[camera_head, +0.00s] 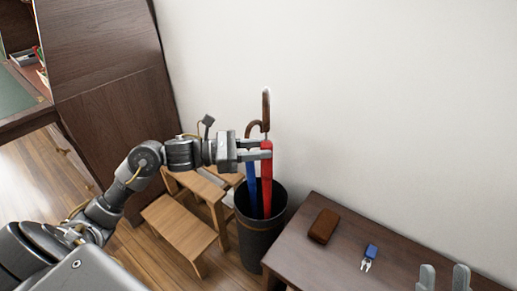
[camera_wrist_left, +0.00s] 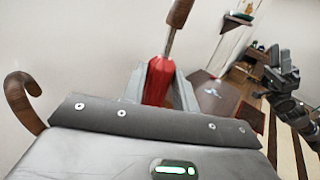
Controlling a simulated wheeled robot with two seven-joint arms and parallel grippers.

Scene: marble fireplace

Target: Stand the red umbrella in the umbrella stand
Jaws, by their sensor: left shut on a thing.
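The red umbrella (camera_head: 266,180) is upright, with its brown handle up and its lower part inside the dark umbrella stand (camera_head: 262,238). My left gripper (camera_head: 266,149) is shut on it near the top of the red canopy, above the stand's rim. In the left wrist view the red umbrella (camera_wrist_left: 158,80) sits between the fingers. Its lower tip is hidden inside the stand, so I cannot tell whether it touches the bottom. My right gripper (camera_head: 444,278) is at the lower right of the head view, its two fingers apart and nothing between them.
A blue umbrella (camera_head: 252,188) with a curved brown handle stands in the same stand, left of the red one. A wooden step stool (camera_head: 180,222) is to the left. A dark table (camera_head: 345,260) at right holds a brown case (camera_head: 324,226) and blue-topped keys (camera_head: 371,252).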

